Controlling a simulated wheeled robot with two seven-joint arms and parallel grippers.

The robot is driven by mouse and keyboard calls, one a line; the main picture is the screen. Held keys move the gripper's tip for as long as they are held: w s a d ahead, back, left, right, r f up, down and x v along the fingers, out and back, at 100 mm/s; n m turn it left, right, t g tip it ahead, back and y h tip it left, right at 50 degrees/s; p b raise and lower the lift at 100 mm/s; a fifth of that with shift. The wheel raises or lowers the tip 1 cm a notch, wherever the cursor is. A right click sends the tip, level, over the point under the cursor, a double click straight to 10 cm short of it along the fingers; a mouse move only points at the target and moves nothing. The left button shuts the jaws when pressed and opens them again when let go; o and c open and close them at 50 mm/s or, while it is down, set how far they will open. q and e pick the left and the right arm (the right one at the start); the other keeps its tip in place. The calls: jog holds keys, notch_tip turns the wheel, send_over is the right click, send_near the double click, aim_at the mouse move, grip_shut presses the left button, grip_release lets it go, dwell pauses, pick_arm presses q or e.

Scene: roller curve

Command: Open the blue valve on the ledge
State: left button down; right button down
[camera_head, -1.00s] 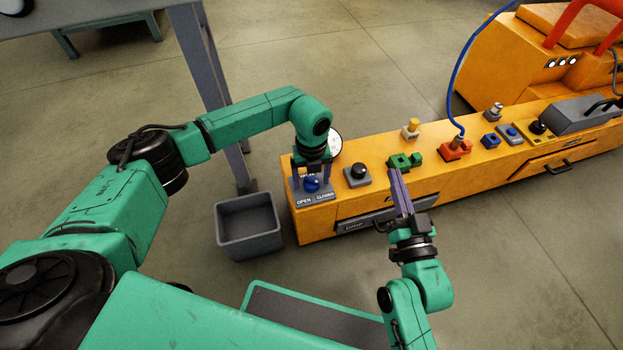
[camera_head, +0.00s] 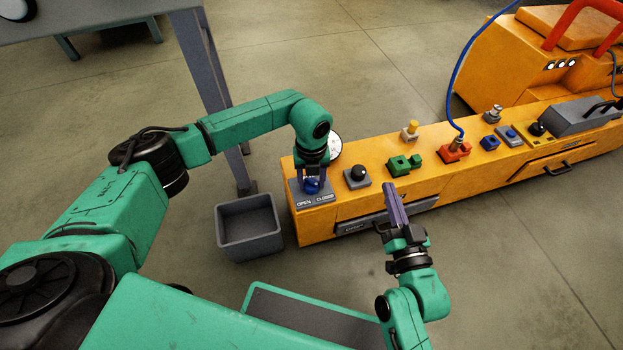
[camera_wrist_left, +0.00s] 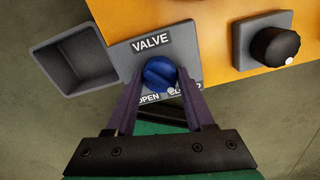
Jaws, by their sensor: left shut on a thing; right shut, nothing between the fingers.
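The blue valve (camera_head: 312,186) is a round knob on a grey plate (camera_head: 326,198) marked OPEN and CLOSED, at the left end of the orange ledge. In the left wrist view the valve (camera_wrist_left: 159,73) sits between my left fingers, with a small white mark at its lower right, near CLOSED. My left gripper (camera_head: 313,184) points down and is shut on the valve; in the wrist view the gripper (camera_wrist_left: 160,80) has a finger on each side. My right gripper (camera_head: 390,187) is shut and empty, in front of the ledge.
A black knob (camera_head: 357,174), a green block part (camera_head: 404,164) and a red base (camera_head: 455,150) with a blue cable stand along the orange ledge (camera_head: 379,195). A grey open bin (camera_head: 221,238) stands on the floor left of it.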

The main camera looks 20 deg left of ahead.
pick_arm(q)
jog(key=m+p, duration=0.1)
jog(key=m, duration=0.3)
jog(key=shift+r, duration=0.1)
jog(key=shift+m+p, duration=0.35)
jog(key=shift+m, duration=0.15)
jog(key=m, duration=0.4)
jog(key=shift+p, duration=0.35)
jog(key=m, duration=0.5)
jog(key=shift+m, duration=1.5)
pick_arm(e)
jog(key=s+f+g, duration=0.5)
jog(key=s+f, duration=0.4)
jog(key=f, duration=0.2)
jog(key=shift+s+a+f+h, duration=0.3)
jog(key=shift+s+a+h, duration=0.05)
jog(key=shift+h, duration=0.05)
jog(key=shift+f, duration=0.1)
pick_arm(q)
jog(key=shift+c, duration=1.4)
grip_release()
